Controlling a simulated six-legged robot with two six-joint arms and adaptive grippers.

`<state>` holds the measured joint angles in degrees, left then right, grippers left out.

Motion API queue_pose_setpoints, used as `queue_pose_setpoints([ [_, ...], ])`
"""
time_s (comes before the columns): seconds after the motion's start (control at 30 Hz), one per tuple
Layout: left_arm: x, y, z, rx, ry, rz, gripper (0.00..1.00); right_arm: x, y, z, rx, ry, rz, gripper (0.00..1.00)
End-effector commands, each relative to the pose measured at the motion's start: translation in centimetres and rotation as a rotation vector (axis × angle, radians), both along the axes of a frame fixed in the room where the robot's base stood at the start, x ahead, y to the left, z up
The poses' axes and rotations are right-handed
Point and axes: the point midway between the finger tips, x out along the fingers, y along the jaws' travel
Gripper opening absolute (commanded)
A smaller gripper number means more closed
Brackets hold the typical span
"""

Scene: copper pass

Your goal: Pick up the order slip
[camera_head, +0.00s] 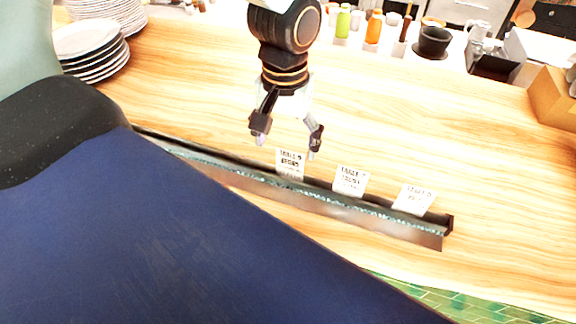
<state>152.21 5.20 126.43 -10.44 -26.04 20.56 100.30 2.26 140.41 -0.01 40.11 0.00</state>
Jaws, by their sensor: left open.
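Three white order slips with dark print stand in a long metal rail (320,203) on the wooden counter. The left slip (290,163) is closest to my gripper, the middle slip (350,181) is to its right, and the right slip (414,198) is near the rail's right end. My left gripper (287,136) points down with its fingers apart and empty. Its fingertips show just above the left slip in the picture; I cannot tell the exact gap in depth. The lower parts of the slips sit in the rail. My right gripper is not in view.
Stacked plates (92,50) stand at the upper left. Bottles, such as an orange one (374,27), and a dark cup (433,41) line the back. A wooden box (555,98) is at the right. The counter (440,130) behind the rail is clear.

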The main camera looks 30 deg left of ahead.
Motion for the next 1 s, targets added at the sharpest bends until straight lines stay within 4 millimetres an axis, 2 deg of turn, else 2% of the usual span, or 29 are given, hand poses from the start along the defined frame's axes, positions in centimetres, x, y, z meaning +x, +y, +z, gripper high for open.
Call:
queue_pose_setpoints([
  [0.13, -0.1, -0.3, -0.5, 0.002, 0.004, 0.000, 0.81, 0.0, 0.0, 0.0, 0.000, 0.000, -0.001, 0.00],
  [0.4, -0.1, -0.7, -4.2, 0.002, 0.005, 0.001, 0.81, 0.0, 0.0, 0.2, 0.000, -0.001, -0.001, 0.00],
  [0.5, -0.1, -0.8, -5.0, 0.001, 0.003, 0.001, 0.81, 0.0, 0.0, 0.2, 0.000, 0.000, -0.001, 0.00],
  [0.77, 0.2, -0.7, -5.2, 0.001, -0.001, -0.002, 0.81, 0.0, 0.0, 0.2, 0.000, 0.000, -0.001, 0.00],
  [1.0, 0.2, -0.6, -5.2, 0.000, 0.000, -0.002, 0.62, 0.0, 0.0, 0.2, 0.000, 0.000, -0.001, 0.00],
])
